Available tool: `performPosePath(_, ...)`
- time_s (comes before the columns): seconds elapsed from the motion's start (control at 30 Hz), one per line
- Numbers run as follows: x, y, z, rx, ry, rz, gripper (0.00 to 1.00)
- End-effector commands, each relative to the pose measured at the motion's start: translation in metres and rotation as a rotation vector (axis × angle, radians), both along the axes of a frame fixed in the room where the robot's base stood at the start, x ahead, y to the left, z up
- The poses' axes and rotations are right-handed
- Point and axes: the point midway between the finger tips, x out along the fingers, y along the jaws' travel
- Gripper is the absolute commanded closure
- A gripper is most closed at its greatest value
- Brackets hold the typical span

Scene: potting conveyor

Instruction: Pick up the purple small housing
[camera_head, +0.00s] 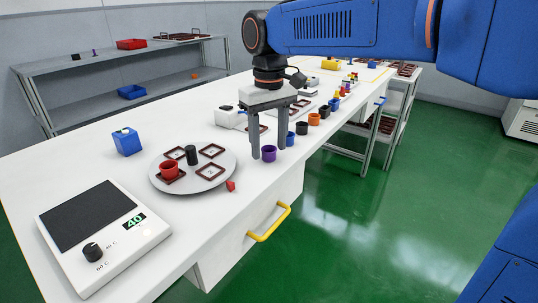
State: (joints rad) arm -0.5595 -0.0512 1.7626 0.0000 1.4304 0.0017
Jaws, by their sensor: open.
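The purple small housing (268,154) is a short round cup near the front edge of the white table, right of the turntable. My gripper (269,156) points down with its two grey fingers apart. The fingertips are at the housing in the picture, one on its left side and the other beside its upper right. The housing seems to be between them, but I cannot tell whether either finger touches it.
A blue cup (290,138), a black cup (302,128) and an orange cup (314,119) stand in a row behind the housing. The round turntable (226,183) holds brown frames, a red cup (169,169) and a black cylinder (191,155). A hot plate (60,253) stands front left.

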Motion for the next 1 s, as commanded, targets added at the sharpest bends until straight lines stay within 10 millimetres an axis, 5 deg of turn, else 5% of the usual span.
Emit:
performPosePath(0.27, 0.0, 0.0, -0.003, 0.0, 0.0, 0.0, 0.48)
performPosePath(0.43, 0.0, 0.0, -0.003, 0.0, 0.0, 0.0, 0.89)
performPosePath(0.47, 0.0, 0.0, -0.003, 0.0, 0.0, 0.0, 0.91)
performPosePath(0.83, 0.0, 0.0, 0.0, 0.001, -0.001, 0.0, 0.91)
performPosePath(1.0, 0.001, 0.0, 0.018, 0.002, -0.003, 0.0, 0.91)
